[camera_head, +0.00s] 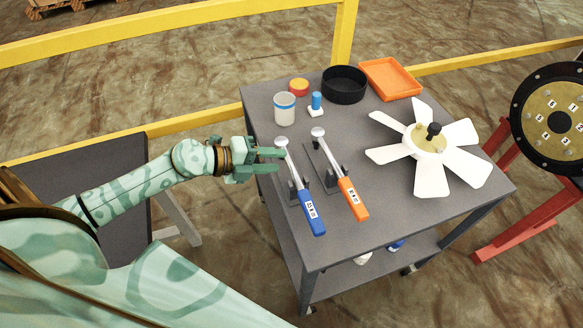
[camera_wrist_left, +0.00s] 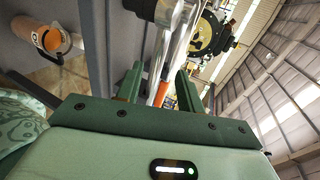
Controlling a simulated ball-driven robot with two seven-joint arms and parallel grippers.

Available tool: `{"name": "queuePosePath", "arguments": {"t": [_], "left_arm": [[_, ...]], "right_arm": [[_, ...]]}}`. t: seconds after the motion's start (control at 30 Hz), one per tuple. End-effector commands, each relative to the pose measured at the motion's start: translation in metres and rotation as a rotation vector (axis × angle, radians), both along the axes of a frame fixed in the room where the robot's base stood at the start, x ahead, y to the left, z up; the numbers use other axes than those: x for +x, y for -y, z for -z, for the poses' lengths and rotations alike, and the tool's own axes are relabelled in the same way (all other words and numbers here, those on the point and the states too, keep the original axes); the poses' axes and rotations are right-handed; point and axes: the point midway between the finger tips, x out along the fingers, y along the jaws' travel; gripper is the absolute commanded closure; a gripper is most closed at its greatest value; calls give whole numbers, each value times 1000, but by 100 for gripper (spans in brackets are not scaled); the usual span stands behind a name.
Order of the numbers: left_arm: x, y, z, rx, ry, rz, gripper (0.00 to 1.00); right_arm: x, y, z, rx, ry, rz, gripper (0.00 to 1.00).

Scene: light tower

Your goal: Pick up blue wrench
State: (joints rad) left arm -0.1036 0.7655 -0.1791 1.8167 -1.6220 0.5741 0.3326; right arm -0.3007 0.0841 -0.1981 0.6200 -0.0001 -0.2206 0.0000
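The blue wrench (camera_head: 312,220) lies on the left part of the grey table. Its blue handle points to the near edge and its silver shaft and round head point away, with a dark holder beside the shaft. My left gripper (camera_head: 281,160) is open at the table's left edge, its fingers pointing right at the shaft just below the head. In the left wrist view, silver tool parts (camera_wrist_left: 166,16) show beyond the open fingers, with a bit of orange between them. I cannot tell whether the fingers touch the wrench. My right gripper is not in view.
An orange-handled wrench (camera_head: 354,199) lies close on the right of the blue one. A white fan (camera_head: 427,149), a black bowl (camera_head: 344,85), an orange tray (camera_head: 390,78) and a white cup (camera_head: 284,109) are also on the table (camera_head: 370,250). Yellow rails (camera_head: 160,22) stand behind.

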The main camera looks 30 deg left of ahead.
Motion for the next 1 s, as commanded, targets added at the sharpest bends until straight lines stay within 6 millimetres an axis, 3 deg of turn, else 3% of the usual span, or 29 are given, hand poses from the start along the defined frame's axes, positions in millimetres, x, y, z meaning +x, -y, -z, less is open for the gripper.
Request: {"name": "queuePosePath", "arguments": {"t": [0.3, 0.57, 0.7, 1.0], "left_arm": [[29, 29, 23, -2, 0, -2, 62], [31, 32, 23, -1, -1, 0, 62], [31, 31, 23, -1, -1, 0, 98], [31, 31, 22, -1, 0, -1, 100]], "right_arm": [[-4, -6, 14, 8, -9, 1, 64], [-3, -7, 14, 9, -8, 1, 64], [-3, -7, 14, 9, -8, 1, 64], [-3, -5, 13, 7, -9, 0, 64]]}}
